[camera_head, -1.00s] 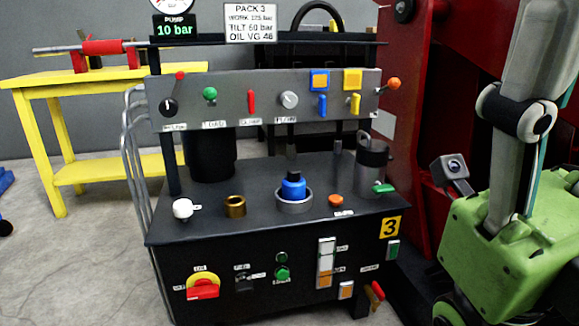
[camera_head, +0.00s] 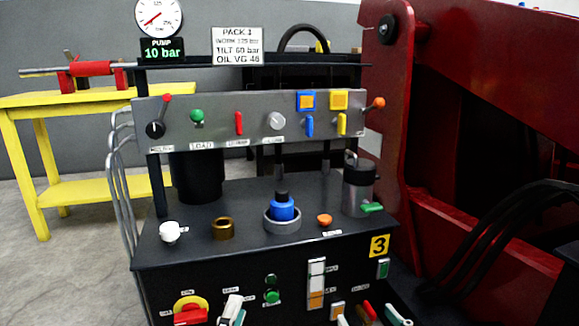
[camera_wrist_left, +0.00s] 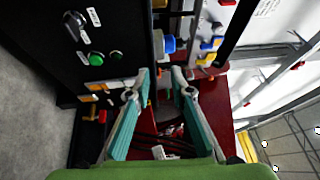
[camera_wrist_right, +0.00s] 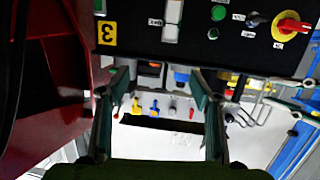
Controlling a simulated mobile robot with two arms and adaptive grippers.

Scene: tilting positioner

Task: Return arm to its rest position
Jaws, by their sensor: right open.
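My left gripper (camera_head: 232,312) shows at the bottom edge of the head view, in front of the lower panel of the black hydraulic console (camera_head: 250,255). In the left wrist view its fingers (camera_wrist_left: 162,75) are part-way apart with nothing between them. My right gripper (camera_head: 370,317) shows at the bottom edge further right, near the red lever (camera_head: 367,310). In the right wrist view its fingers (camera_wrist_right: 160,80) are wide apart and empty. Most of both arms is out of the head view.
The console bears a grey switch panel (camera_head: 270,140), a blue knob (camera_head: 282,207) and a red-yellow switch (camera_head: 190,310). A yellow table (camera_head: 60,97) stands behind left. A big red machine frame (camera_head: 480,130) with black hoses fills the right. Grey floor is free at left.

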